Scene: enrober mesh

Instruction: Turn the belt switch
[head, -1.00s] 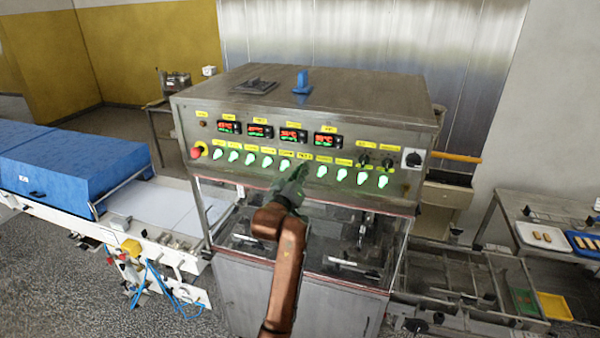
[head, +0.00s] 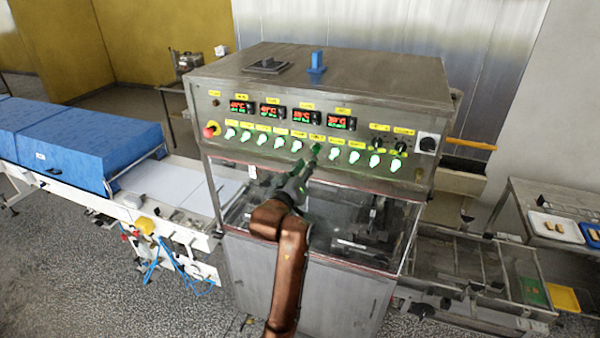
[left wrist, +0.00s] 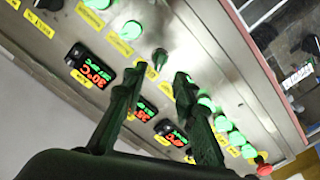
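The control panel (head: 225,115) on the front of the steel machine carries a row of switches, mostly lit green. One dark, unlit knob (left wrist: 160,58) stands in this row in the left wrist view, taken as the belt switch; its label is too blurred to read. My left gripper (head: 314,158) is in front of the middle of the row in the head view. In the left wrist view its two dark fingers (left wrist: 157,80) are apart with nothing between them, and the knob shows just beyond the gap. Contact with it cannot be made out. My right gripper is out of view.
A red stop button (head: 210,130) sits at the panel's left end, a rotary switch (head: 428,144) at the right. Red temperature displays (head: 272,110) line the panel above the switches. A blue-covered conveyor (head: 90,155) stands left, a table with trays (head: 520,205) right.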

